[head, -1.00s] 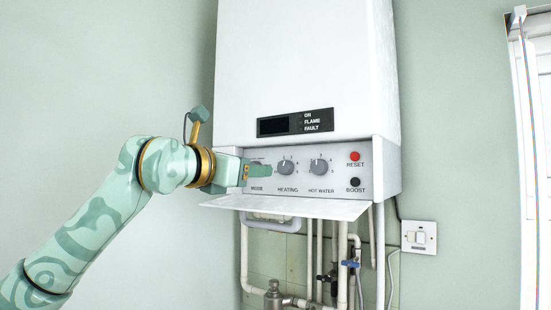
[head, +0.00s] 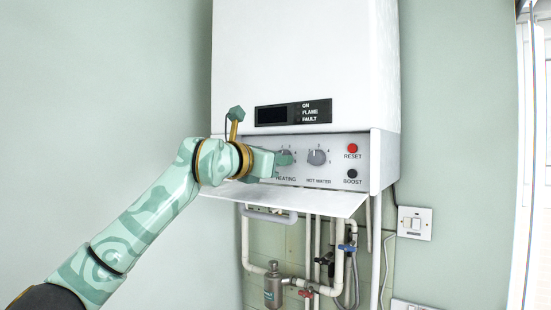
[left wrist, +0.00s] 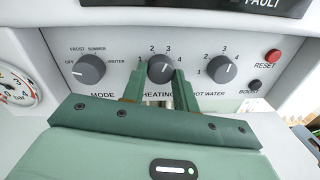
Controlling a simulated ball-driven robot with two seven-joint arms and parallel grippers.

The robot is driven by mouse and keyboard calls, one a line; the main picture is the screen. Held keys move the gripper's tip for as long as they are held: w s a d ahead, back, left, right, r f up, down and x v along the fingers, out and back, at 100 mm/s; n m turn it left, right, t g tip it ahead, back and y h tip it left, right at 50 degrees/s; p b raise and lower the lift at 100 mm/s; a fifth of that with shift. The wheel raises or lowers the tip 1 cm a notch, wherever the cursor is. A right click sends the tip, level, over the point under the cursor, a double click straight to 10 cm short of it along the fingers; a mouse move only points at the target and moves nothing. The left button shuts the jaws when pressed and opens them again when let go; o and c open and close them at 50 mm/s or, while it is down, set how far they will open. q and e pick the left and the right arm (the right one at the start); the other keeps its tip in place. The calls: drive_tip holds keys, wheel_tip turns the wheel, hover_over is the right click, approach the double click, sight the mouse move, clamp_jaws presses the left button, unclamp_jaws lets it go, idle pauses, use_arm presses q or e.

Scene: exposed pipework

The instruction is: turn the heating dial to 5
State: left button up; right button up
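The heating dial (left wrist: 160,69) is a round grey knob, the middle one of three on the boiler's control panel (head: 334,172). Its white mark points up and slightly right, near the 3; the 5 on its scale cannot be made out. My left gripper (left wrist: 159,80) is open, with one green finger on each side of the lower part of the dial. Small gaps seem to show between fingers and knob; contact cannot be told. In the head view my left gripper (head: 284,160) covers most of the heating dial. My right gripper is not in view.
The mode dial (left wrist: 89,69) is close on the left and the hot water dial (left wrist: 222,69) close on the right. The red reset button (head: 352,148) and black boost button (head: 352,173) are further right. An open flap (head: 300,200) juts out below, above pipes.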

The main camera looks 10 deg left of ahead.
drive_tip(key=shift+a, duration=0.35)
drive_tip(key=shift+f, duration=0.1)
use_arm(q)
drive_tip(key=shift+m, duration=0.8)
drive_tip(key=m+b, duration=0.1)
drive_tip(key=m, duration=0.5)
drive_tip(key=shift+m, duration=0.4)
drive_tip(key=m+y, duration=0.1)
drive_tip(key=m, duration=0.4)
drive_tip(key=shift+r, duration=0.1)
drive_tip(key=shift+m, duration=1.9)
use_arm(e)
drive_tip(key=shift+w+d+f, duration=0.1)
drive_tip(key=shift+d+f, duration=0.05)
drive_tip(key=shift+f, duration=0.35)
